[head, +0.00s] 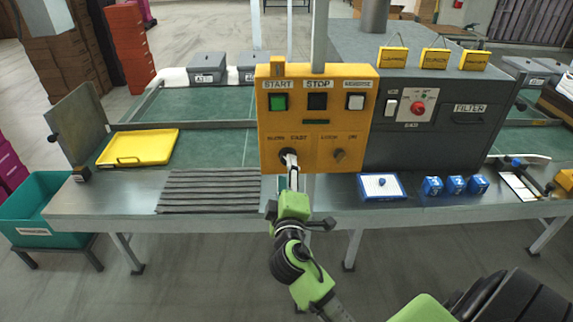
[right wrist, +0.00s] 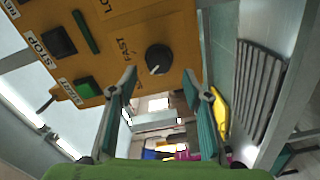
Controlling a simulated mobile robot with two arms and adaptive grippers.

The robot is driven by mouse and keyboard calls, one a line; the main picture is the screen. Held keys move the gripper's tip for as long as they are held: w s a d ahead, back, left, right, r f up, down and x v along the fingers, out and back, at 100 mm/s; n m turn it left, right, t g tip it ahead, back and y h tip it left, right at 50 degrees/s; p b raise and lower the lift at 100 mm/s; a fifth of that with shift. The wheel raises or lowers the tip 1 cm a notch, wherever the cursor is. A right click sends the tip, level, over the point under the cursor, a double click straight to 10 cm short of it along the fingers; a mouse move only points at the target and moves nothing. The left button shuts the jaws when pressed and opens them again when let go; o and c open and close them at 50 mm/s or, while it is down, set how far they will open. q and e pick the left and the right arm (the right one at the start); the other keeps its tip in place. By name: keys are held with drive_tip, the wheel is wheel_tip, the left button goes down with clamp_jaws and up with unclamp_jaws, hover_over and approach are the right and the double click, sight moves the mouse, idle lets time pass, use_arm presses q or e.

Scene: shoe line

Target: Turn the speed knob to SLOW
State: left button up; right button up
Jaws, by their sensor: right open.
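The yellow control panel (head: 317,118) stands upright on the bench. Its black speed knob (head: 286,154) is at the lower left, under the SLOW and FAST labels, partly covered by my right gripper (head: 291,164). In the right wrist view the knob (right wrist: 158,58) shows whole, just beyond my open, empty right gripper (right wrist: 160,82), whose fingers stand apart on either side. The knob's white mark points away from the FAST label (right wrist: 126,48), towards the SLOW side. The SLOW label is not readable in the wrist view. My left gripper is not in view.
Above the knob are the green START button (head: 278,102), the black STOP button (head: 317,101) and a white button (head: 355,102). A grey filter cabinet (head: 440,140) stands right of the panel.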

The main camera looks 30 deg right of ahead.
drive_tip(key=v, duration=0.7)
drive_tip(key=shift+s+a, duration=0.1)
